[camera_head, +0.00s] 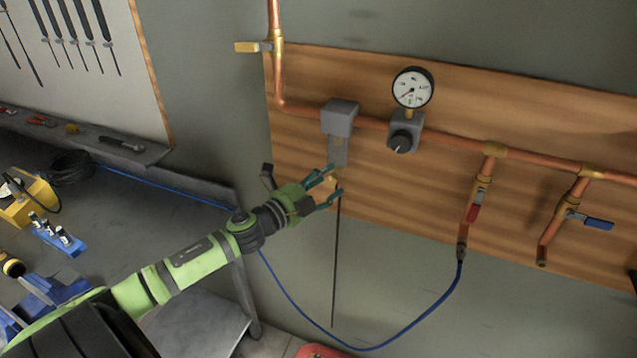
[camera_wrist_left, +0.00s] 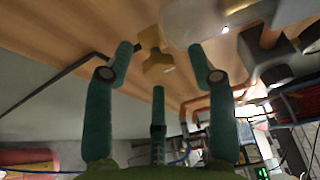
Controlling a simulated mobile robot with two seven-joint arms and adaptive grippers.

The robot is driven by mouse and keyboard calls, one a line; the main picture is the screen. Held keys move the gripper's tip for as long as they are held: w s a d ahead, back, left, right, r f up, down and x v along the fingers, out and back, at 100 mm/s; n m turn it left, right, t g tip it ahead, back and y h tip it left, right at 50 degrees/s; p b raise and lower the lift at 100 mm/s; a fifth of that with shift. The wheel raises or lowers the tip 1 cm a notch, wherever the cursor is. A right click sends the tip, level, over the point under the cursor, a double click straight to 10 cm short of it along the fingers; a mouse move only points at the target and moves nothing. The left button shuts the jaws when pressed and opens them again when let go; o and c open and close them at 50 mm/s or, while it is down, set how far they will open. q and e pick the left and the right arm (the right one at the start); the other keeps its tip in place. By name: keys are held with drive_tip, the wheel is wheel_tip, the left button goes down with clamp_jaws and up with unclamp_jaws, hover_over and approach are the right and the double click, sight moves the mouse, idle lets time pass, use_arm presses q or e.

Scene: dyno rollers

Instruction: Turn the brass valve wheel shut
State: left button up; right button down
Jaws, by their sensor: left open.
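A small brass fitting (camera_wrist_left: 156,58) with a knob-like end shows just beyond my fingertips in the left wrist view; it looks like the valve wheel, but no full wheel rim can be made out. It sits beneath a clear bowl (camera_wrist_left: 195,20), which hangs under a grey block (camera_head: 340,117) on the copper pipe in the head view. My left gripper (camera_head: 333,180) is open, its teal fingers pointing at the fitting. In the wrist view the fitting lies between and ahead of the spread fingers, apparently untouched. My right gripper is not in view.
A thin dark tube (camera_head: 336,260) hangs below the fitting. A pressure gauge (camera_head: 413,87), red lever (camera_head: 475,207) and blue lever (camera_head: 590,221) are on the wooden board (camera_head: 420,190). A yellow lever (camera_head: 254,47) is above. A blue hose (camera_head: 400,338) loops low. A cluttered bench (camera_head: 90,220) is left.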

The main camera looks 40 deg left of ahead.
use_arm(q)
drive_tip(key=shift+s+f, duration=0.15)
drive_tip(key=shift+s, duration=0.45)
drive_tip(key=s+a, duration=0.1)
drive_tip(key=s, duration=0.9)
drive_tip(key=shift+s+a+r, duration=0.25)
drive_tip(key=shift+a, duration=0.15)
